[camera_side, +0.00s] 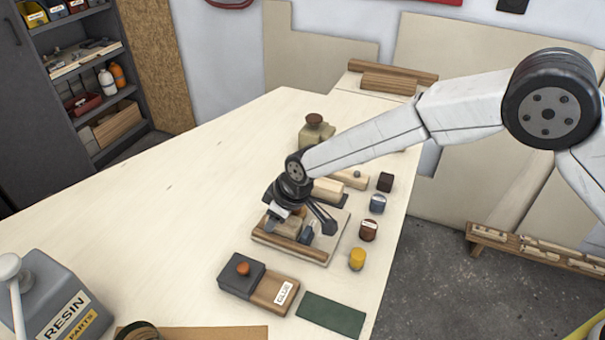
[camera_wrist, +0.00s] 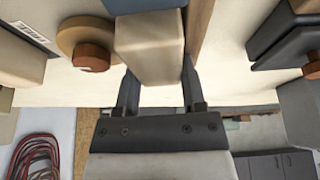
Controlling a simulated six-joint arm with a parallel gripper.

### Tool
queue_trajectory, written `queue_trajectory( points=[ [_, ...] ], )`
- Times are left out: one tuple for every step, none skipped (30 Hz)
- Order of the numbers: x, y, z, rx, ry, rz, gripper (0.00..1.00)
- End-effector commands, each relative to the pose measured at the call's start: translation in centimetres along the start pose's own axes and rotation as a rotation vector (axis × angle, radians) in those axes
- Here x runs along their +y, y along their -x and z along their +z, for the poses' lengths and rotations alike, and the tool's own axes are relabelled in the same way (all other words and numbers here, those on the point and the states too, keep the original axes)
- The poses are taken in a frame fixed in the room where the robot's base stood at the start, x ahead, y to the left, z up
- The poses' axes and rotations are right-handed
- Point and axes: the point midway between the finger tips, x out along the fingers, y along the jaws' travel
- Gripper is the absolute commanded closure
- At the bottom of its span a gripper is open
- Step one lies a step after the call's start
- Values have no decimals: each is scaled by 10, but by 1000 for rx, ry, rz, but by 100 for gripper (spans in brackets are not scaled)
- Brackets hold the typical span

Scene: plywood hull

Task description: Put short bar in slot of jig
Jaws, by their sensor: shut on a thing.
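My gripper (camera_side: 293,226) is low over the jig (camera_side: 290,248), a pale board with a brown wooden rail along its front edge. It is shut on a pale wooden block, which I take to be the short bar (camera_side: 289,220). In the wrist view the bar (camera_wrist: 150,45) sits between the two dark fingers of my gripper (camera_wrist: 159,88). A brown wooden strip (camera_wrist: 201,28) runs close beside the right finger there. The slot is hidden by my gripper and the bar, so I cannot tell whether the bar is in it.
Behind the jig lie a pale block (camera_side: 327,190) and a wooden bar (camera_side: 351,179). Several small cylinders, including a yellow one (camera_side: 357,259), line its right. A dark block with an orange knob (camera_side: 242,277) and a green mat (camera_side: 332,314) lie in front.

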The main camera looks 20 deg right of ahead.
Motion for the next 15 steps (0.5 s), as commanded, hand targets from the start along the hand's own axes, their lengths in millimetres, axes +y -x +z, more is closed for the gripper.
queue_trajectory(
  points=[
    [0,0,0,0,0,0,39],
    [0,0,0,0,0,0,29],
    [0,0,0,0,0,0,16],
    [0,0,0,0,0,-1,13],
    [-1,0,0,0,0,-1,13],
    [-1,0,0,0,0,-2,13],
    [-2,0,0,-1,1,-2,13],
    [-2,0,0,-1,1,-2,13],
    [-2,0,0,-1,1,-3,13],
    [-3,0,0,-1,1,-3,13],
    [-3,0,0,-2,1,-3,13],
    [-3,0,0,-2,1,-4,13],
    [-3,0,0,-2,2,-4,13],
    [-4,0,0,-2,2,-4,13],
    [-4,0,0,-2,2,-5,13]
  ],
)
